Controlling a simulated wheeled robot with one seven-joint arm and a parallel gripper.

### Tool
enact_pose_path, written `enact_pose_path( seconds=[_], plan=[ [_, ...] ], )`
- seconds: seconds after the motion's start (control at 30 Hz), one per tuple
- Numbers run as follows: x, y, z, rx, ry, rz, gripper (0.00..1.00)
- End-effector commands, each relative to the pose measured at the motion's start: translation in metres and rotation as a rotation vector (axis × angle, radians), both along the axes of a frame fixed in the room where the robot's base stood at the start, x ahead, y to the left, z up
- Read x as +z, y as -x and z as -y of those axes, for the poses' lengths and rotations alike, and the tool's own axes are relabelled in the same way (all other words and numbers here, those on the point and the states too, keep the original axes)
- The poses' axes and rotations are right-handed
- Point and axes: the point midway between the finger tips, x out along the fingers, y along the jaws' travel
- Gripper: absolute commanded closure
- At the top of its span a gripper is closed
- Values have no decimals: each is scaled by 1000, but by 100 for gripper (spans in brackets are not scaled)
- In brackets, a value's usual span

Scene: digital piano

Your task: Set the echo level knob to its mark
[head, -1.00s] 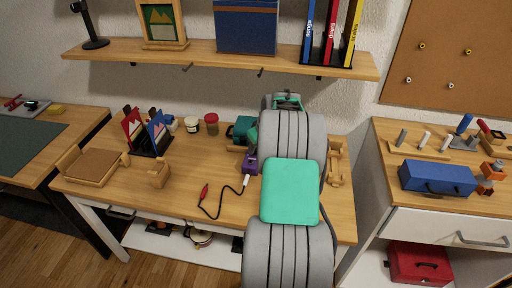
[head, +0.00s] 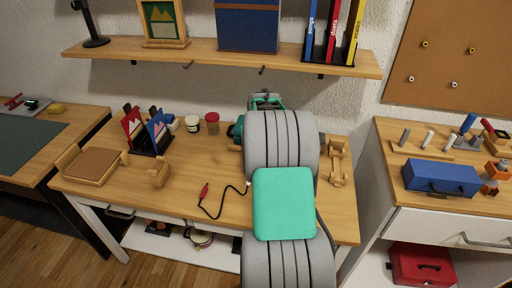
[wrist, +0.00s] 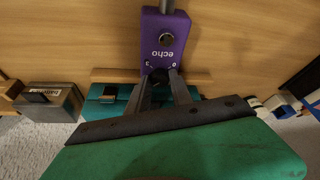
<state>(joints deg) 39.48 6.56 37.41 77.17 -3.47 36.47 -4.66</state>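The purple echo pedal (wrist: 178,22) is at the top middle of the wrist view, its "echo" lettering upside down. A round metal button (wrist: 166,38) sits on its face. The small dark echo level knob (wrist: 161,74) is at the pedal's near end, partly hidden by my fingers, so its pointer and mark cannot be made out. My gripper (wrist: 162,76) has its two dark fingertips apart, one on each side of the knob. Whether they touch it cannot be told. In the head view my arm hides the pedal and the gripper.
A black cable with a red plug (head: 204,190) lies on the wooden desk (head: 185,170) left of my arm. A wooden stand (head: 337,165) is right of my arm.

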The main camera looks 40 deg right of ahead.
Motion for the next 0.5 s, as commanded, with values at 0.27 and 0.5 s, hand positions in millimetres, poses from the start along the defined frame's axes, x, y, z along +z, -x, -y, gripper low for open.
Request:
enact_pose_path(
  seconds=[0.27, 0.5],
  plan=[
    [0, 0, 0, 1, 0, 0, 52],
    [2, 0, 0, 2, 0, 1, 52]
  ],
)
